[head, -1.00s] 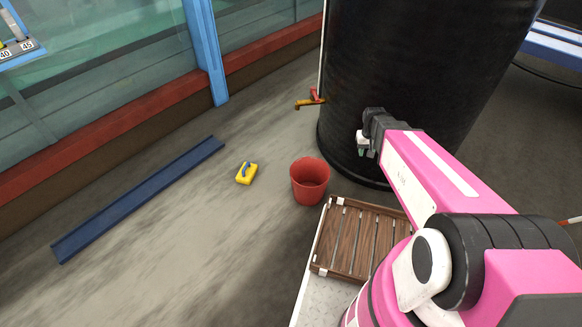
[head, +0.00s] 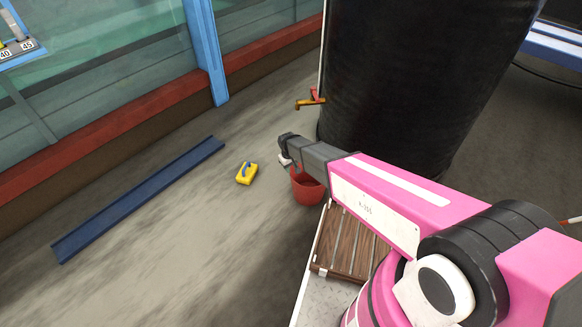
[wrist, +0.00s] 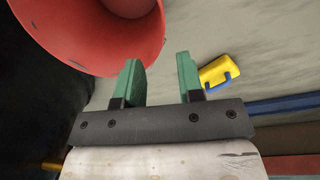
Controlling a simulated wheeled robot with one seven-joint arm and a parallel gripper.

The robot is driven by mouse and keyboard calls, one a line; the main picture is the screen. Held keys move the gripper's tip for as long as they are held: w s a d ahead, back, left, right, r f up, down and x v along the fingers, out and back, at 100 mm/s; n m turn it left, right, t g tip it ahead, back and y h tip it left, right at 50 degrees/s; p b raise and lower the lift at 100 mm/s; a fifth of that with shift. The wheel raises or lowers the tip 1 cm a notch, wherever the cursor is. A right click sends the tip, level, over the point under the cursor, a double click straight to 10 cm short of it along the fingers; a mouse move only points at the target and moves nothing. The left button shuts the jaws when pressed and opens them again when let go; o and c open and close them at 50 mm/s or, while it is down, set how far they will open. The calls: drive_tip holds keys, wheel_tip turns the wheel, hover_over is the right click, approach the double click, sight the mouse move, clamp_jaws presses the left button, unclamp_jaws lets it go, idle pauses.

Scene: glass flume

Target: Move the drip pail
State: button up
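The drip pail is a red bucket (head: 307,188) standing on the concrete floor beside the black tank, partly hidden behind my arm in the head view. In the wrist view the red pail (wrist: 100,40) fills the upper left, with its rim and part of its inside visible. My gripper (wrist: 160,80) has two green fingers spread apart with nothing between them. The left finger overlaps the pail's edge in the picture; I cannot tell whether it touches. In the head view my arm's end (head: 286,158) is above and just left of the pail.
A yellow box with a blue handle (head: 247,173) lies on the floor left of the pail. A brass tap (head: 310,102) juts from the black tank (head: 420,80). A blue channel (head: 140,200) lies along the floor. A slatted wooden deck (head: 348,245) is near my base.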

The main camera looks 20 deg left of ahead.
sight(293, 182)
drive_tip(key=shift+f, duration=0.1)
drive_tip(key=f, duration=1)
drive_tip(key=shift+w+d+f, duration=0.25)
drive_tip(key=shift+w+d, duration=0.15)
drive_tip(key=shift+c, duration=0.4)
clamp_jaws()
